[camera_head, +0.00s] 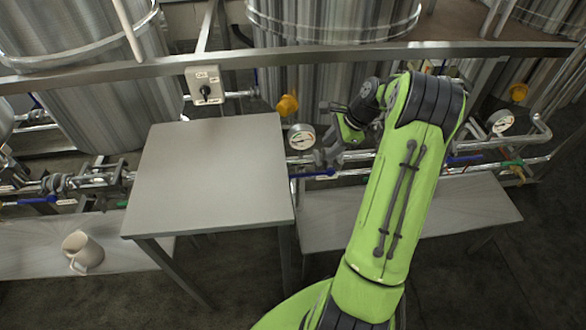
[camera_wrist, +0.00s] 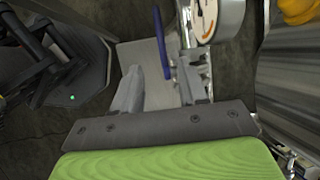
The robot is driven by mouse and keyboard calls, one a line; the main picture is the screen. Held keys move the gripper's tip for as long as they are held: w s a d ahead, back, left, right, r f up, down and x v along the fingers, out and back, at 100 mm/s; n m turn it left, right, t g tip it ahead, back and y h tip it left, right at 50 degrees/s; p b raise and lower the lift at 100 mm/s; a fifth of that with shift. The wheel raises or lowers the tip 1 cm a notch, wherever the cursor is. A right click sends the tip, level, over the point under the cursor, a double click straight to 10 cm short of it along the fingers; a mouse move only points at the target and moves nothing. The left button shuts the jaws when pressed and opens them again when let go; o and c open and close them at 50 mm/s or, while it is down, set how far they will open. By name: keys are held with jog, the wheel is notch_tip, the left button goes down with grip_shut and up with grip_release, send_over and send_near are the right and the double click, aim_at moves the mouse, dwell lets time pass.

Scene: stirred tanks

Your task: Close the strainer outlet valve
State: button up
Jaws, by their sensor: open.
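A blue lever handle (camera_head: 318,173) sits on the pipe just right of the grey table, below a round gauge (camera_head: 302,137). I cannot read which valve's label is the strainer outlet. In the wrist view the blue lever (camera_wrist: 161,40) runs lengthwise, with its near end between my two fingers in the picture. My gripper (camera_head: 328,150) is beside the gauge and above this lever; it also shows in the wrist view (camera_wrist: 158,82). It is open, with nothing seen held. Whether a finger touches the lever cannot be told.
A grey table (camera_head: 210,175) stands left of my arm, with a low bench (camera_head: 430,212) to the right. A mug (camera_head: 82,252) is on the left bench. More blue levers (camera_head: 38,200) show along the pipes. Steel tanks (camera_head: 335,75) and a rail (camera_head: 300,54) stand behind.

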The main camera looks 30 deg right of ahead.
aim_at(307, 174)
jog(key=b+x, duration=0.5)
jog(key=x, duration=1)
jog(key=shift+w+f, duration=0.15)
jog(key=shift+f, duration=0.15)
grip_shut()
